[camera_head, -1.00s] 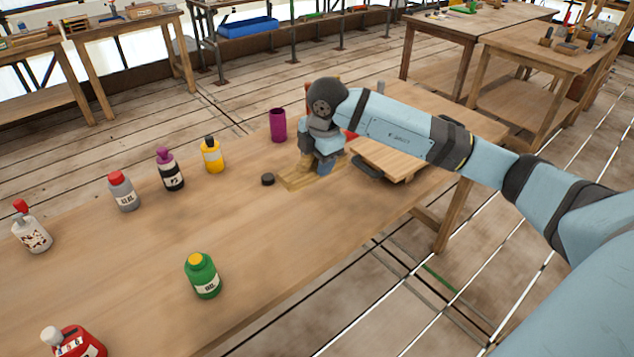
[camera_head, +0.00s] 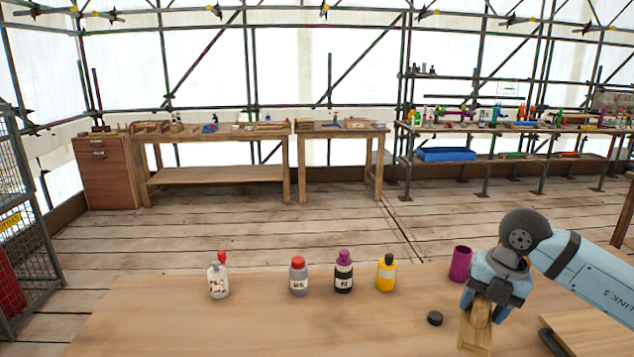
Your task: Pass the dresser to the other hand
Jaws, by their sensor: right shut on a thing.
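My right gripper (camera_head: 490,297) is at the lower right, pointing down over the workbench (camera_head: 230,325). It is shut on a light wooden tool, which I take to be the dresser (camera_head: 474,333). The dresser's upper part is between the fingers and partly hidden by them. Its lower part extends toward the bottom of the picture. I cannot tell whether it touches the bench. My left gripper is not in view.
A white bottle (camera_head: 218,277), grey bottle (camera_head: 298,277), black bottle (camera_head: 343,272) and yellow bottle (camera_head: 386,273) stand along the bench. A purple cup (camera_head: 460,264) and black puck (camera_head: 435,318) are left of my right gripper. A wooden board (camera_head: 590,332) is at right.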

